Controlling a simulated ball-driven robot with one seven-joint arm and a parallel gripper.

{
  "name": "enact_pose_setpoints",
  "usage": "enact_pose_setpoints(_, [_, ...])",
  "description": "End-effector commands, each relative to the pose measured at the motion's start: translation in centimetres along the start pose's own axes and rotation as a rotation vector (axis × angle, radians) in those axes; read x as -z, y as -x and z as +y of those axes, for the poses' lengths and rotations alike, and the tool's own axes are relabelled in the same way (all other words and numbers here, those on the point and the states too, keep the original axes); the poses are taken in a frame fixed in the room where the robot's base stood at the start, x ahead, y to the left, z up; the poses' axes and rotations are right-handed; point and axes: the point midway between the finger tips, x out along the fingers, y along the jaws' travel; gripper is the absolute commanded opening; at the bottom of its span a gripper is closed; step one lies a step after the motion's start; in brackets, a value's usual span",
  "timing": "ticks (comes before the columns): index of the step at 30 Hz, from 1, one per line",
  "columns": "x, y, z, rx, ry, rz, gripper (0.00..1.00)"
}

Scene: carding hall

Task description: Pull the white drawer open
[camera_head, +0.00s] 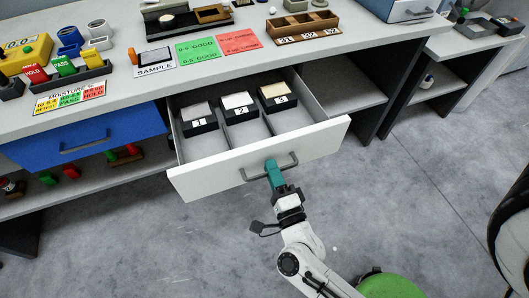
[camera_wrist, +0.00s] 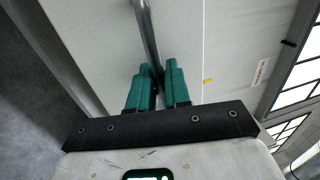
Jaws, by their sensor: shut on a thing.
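The white drawer (camera_head: 220,176) stands pulled out from under the bench in the head view. Inside it are three numbered black boxes, marked 1, 2 and 3, along its back. Its grey bar handle (camera_head: 256,175) runs across the front panel. My gripper (camera_head: 272,172), with teal fingers, is shut on the handle near its middle. In the wrist view the two teal fingertips (camera_wrist: 158,78) close around the metal handle (camera_wrist: 147,35), with the white drawer front (camera_wrist: 100,40) behind it. The fingers hide part of the handle.
A blue drawer (camera_head: 85,140) is shut at the left. The worktop (camera_head: 190,80) carries coloured cards, a sample tray and several blocks. An open shelf (camera_head: 340,88) lies to the right. Grey floor is clear in front, with a green round thing (camera_head: 390,287) at the bottom.

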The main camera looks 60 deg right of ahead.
Motion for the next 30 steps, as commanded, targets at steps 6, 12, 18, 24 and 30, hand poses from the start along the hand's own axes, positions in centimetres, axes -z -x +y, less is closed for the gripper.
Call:
enact_pose_setpoints(6, [0.1, 1.6, -0.2, -0.002, 0.0, 0.001, 0.0])
enact_pose_setpoints(12, [0.1, 1.7, -0.2, -0.002, 0.0, 0.001, 0.0])
enact_pose_setpoints(18, [0.0, 1.7, -0.2, -0.002, 0.0, 0.001, 0.2])
enact_pose_setpoints(24, [0.0, 1.7, -0.3, -0.001, 0.0, 0.001, 0.29])
enact_pose_setpoints(30, [0.0, 2.1, -0.2, -0.002, 0.0, 0.0, 0.29])
